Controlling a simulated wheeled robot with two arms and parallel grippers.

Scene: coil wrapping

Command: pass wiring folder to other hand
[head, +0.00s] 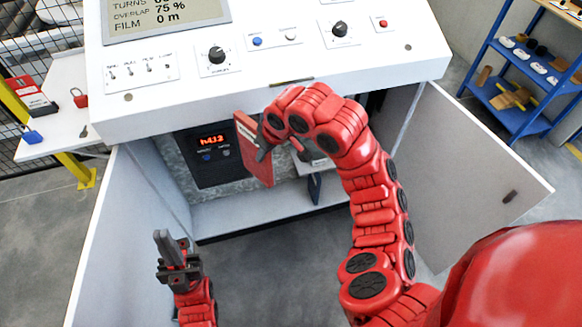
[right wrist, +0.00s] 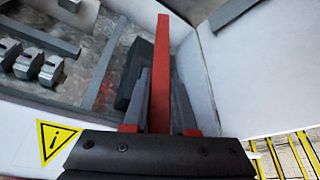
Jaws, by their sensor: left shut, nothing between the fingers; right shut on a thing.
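The wiring folder (head: 254,150) is a flat red folder. In the head view it stands upright in front of the open cabinet, beneath the white control console. My right gripper (head: 263,152) is shut on it. In the right wrist view the folder (right wrist: 160,75) shows edge-on as a thin red strip between the two fingers (right wrist: 160,105). My left gripper (head: 168,246) is shut and empty, lower left of the folder and apart from it, with its fingers pointing up.
The cabinet's left door (head: 125,235) and right door (head: 475,165) stand open on both sides. A black unit with a red display (head: 212,140) sits inside. A side table with padlocks (head: 80,98) is at left, a blue shelf (head: 520,75) at right.

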